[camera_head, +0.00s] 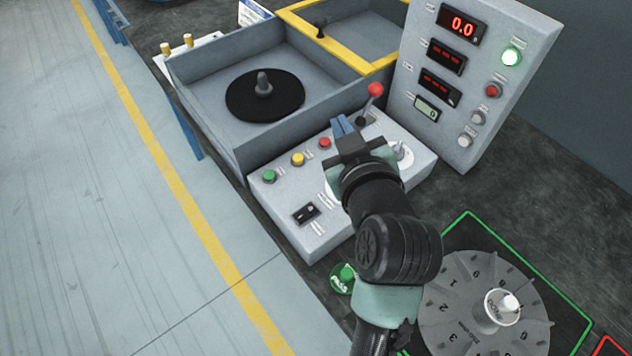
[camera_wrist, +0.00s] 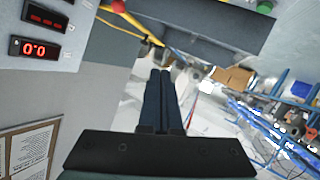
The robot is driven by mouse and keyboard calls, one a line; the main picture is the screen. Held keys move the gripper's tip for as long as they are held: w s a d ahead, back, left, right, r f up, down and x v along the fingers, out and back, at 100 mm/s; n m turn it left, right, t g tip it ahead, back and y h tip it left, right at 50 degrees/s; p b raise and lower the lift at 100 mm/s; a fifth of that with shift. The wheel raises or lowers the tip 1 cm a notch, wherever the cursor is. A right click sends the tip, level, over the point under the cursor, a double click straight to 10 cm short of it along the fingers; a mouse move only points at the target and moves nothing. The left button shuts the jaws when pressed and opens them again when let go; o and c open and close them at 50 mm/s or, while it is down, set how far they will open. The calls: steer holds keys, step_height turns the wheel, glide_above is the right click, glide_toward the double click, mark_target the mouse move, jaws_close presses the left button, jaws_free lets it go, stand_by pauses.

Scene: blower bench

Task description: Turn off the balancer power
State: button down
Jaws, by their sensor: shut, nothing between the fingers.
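The balancer's display panel (camera_head: 470,75) stands upright at the upper right in the head view. Its top display reads 0.0 in red (camera_head: 462,26), and a green button or lamp (camera_head: 511,56) glows beside it. A red button (camera_head: 492,90) and grey knobs sit lower on the panel. The sloped control box (camera_head: 285,215) carries green, yellow and red buttons, a black switch (camera_head: 306,213) and a red-knobbed lever (camera_head: 375,90). My gripper (camera_head: 343,124) is shut and empty above this box, left of the lever. In the wrist view the gripper (camera_wrist: 160,76) points away from the panel's displays (camera_wrist: 35,47).
A grey tub with a black disc (camera_head: 265,95) and a yellow-framed bay (camera_head: 330,45) lie behind the box. A grey numbered impeller (camera_head: 460,325) lies in a green outline at lower right. The floor at left is clear.

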steer(key=s+f+n+g+y+p, duration=0.2)
steer(key=s+g+p, duration=0.4)
steer(key=s+p, duration=0.6)
steer(key=a+f+p, duration=0.1)
steer(key=p, duration=0.3)
steer(key=shift+f+y, duration=0.15)
steer(key=shift+y, duration=0.15)
steer(key=p, duration=0.2)
glide_toward(308, 206)
steer(key=w+a, duration=0.2)
steer(key=w, duration=0.1)
steer(key=shift+w+a+r, duration=0.1)
steer(key=shift+r, duration=0.25)
steer(key=f, duration=0.3)
steer(key=shift+w, duration=0.3)
steer(key=shift+f, duration=0.8)
